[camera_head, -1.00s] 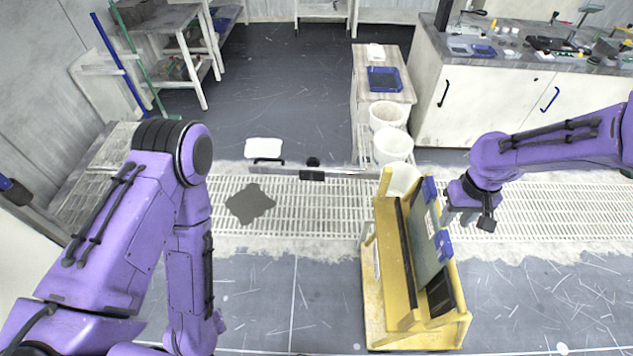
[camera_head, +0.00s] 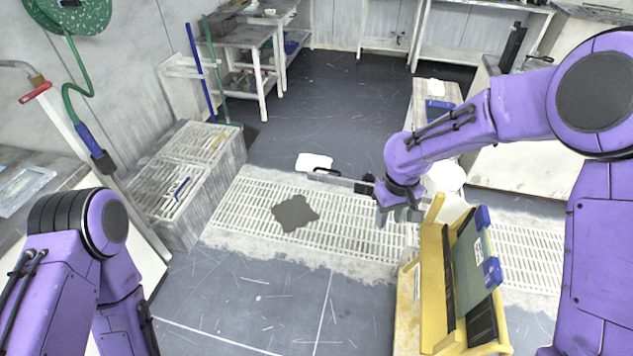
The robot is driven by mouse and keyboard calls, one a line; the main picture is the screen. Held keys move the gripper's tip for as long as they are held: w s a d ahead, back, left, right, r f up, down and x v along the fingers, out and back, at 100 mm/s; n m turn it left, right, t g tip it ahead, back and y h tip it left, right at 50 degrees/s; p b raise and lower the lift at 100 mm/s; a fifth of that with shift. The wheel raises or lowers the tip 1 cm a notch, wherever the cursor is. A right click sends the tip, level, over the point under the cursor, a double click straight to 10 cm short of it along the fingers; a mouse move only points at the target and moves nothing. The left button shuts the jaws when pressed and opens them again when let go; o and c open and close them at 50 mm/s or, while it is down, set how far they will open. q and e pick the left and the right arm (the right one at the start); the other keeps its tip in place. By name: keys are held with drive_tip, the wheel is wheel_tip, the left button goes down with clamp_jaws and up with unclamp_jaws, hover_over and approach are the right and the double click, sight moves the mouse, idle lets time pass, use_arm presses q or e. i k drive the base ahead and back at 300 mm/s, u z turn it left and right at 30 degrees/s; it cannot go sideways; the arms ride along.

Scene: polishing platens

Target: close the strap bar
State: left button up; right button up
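The yellow stand (camera_head: 433,270) stands at the lower right, with a grey-green plate (camera_head: 470,265) leaning in it. Blue blocks (camera_head: 491,272) sit on the plate's edge, and a dark bar (camera_head: 448,285) runs along the stand beside the plate. I cannot tell for sure which part is the strap bar. My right gripper (camera_head: 396,217) points down at the stand's far left end, its fingers apart with nothing visible between them. I cannot tell whether it touches the stand. My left arm shows at the lower left, but its gripper is out of view.
A white grating (camera_head: 300,215) crosses the floor, with a dark flat patch (camera_head: 295,213) on it. A white bucket (camera_head: 447,177) stands behind the stand. A low grey crate-like bench (camera_head: 190,190) is at the left. The floor left of the stand is clear.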

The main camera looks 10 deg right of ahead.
sight(366, 189)
drive_tip(key=u, duration=0.15)
drive_tip(key=i, duration=4.4)
drive_tip(key=z, duration=4.45)
drive_tip(key=i, duration=0.2)
drive_tip(key=z, duration=0.45)
